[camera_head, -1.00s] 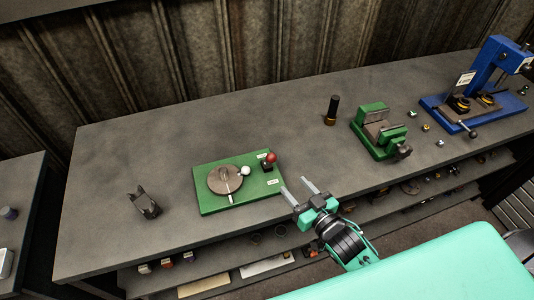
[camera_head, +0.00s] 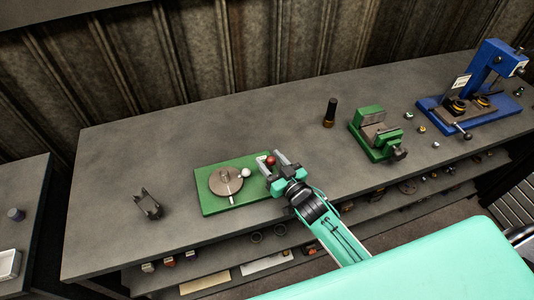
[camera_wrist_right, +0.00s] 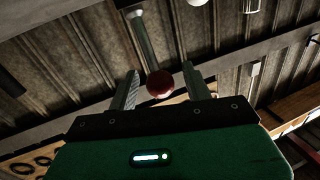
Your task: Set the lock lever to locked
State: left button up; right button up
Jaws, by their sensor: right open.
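The lock lever's red knob (camera_head: 271,160) stands at the right end of a green plate (camera_head: 212,207) on the bench. My right gripper (camera_head: 273,161) is open at the knob, with a finger on either side of it in the picture. In the right wrist view the red knob (camera_wrist_right: 159,84) shows between the two fingertips, with gaps on both sides. The lever's base and the labels beside it are largely hidden by the gripper. A round grey disc (camera_head: 222,180) with a white-knobbed handle (camera_head: 244,173) sits on the same plate. My left gripper is not in view.
A dark bracket (camera_head: 148,205) stands left of the plate. To the right are a black cylinder (camera_head: 330,112), a green vise (camera_head: 368,135) and a blue press (camera_head: 490,88). The bench (camera_head: 180,135) behind the plate is clear.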

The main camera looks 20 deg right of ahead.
jog(key=shift+x, duration=1.1)
grip_shut()
jog(key=shift+w, duration=0.1)
